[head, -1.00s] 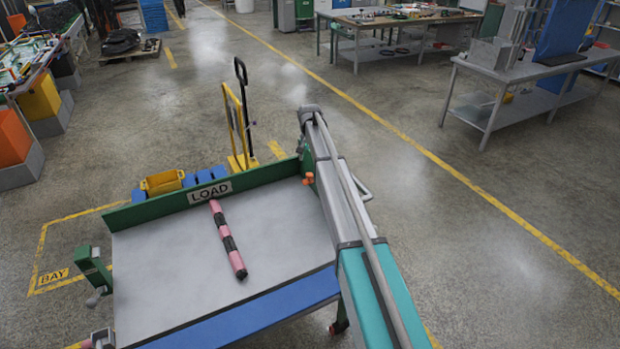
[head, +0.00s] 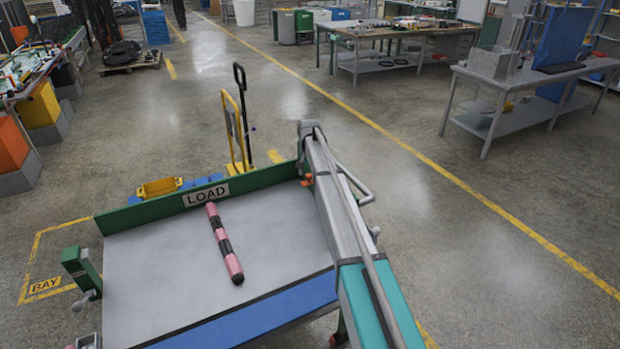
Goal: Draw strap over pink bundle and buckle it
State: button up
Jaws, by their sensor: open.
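The pink bundle (head: 222,242), a slim roll with dark bands across it, lies on the grey bed (head: 160,260) of a cart. Its far end is close to the green end wall (head: 130,215) with the LOAD sign (head: 206,195). I see no strap drawn across it. A green post with a grey lever (head: 80,270) stands at the bed's left edge. A small orange part (head: 307,180) shows at the far right corner, beside my arm; I cannot tell what it is. My arm reaches along the bed's right side, covering that edge. My gripper is not visible.
A blue strip (head: 250,315) runs along the bed's near edge. A yellow hand truck (head: 235,130) and a yellow bin (head: 159,187) stand beyond the end wall. Workbenches (head: 530,80) stand at the back right. Open floor lies to the right.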

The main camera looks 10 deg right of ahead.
jog(key=shift+f, duration=0.15)
grip_shut()
jog(key=shift+d, duration=0.15)
dwell(0.5)
